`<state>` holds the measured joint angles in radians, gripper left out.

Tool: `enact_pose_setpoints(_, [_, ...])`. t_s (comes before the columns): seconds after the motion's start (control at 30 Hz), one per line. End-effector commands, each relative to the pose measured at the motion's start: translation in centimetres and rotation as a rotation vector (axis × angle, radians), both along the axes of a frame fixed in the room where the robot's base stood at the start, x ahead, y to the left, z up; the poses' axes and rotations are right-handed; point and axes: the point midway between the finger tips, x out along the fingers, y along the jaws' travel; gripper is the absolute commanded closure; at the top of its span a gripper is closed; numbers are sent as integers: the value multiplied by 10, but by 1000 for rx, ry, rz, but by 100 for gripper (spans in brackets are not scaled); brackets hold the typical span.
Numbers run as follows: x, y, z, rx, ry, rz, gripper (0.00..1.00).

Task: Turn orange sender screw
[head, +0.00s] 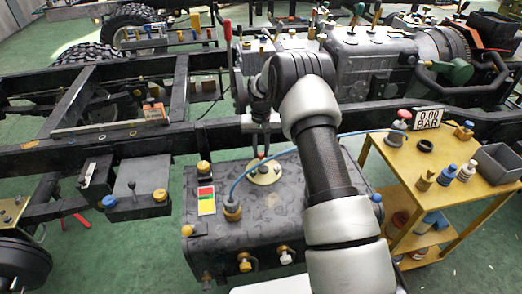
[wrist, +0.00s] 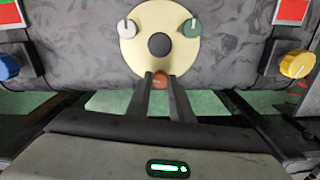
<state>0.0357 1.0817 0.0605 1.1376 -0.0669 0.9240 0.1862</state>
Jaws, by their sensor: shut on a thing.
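The orange sender screw (wrist: 159,80) sits at the near edge of a round cream sender plate (wrist: 159,12) in the wrist view. My gripper (wrist: 161,77) has its two dark fingers on either side of the screw, shut on it. A white screw (wrist: 126,28) and a green screw (wrist: 191,29) sit on the same plate, around a dark round centre (wrist: 159,45). In the head view my gripper (head: 263,156) points down at the plate (head: 266,174) on top of the grey tank (head: 280,220). The orange screw is not clearly visible there.
A blue hose (head: 270,153) arches from a fitting (head: 232,208) on the tank, close to my gripper. A yellow cap (head: 203,167) and a coloured label (head: 206,199) are left of the plate. A black chassis rail (head: 85,153) runs behind. A yellow cart (head: 400,178) stands right.

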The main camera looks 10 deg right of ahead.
Motion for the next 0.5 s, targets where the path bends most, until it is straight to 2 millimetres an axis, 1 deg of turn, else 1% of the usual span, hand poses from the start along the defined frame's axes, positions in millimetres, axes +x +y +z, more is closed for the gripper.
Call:
enact_pose_setpoints(0.23, [0, 0, 0, 1, 0, 37, 100])
enact_pose_setpoints(0.5, [0, 0, 0, 0, 0, 39, 100])
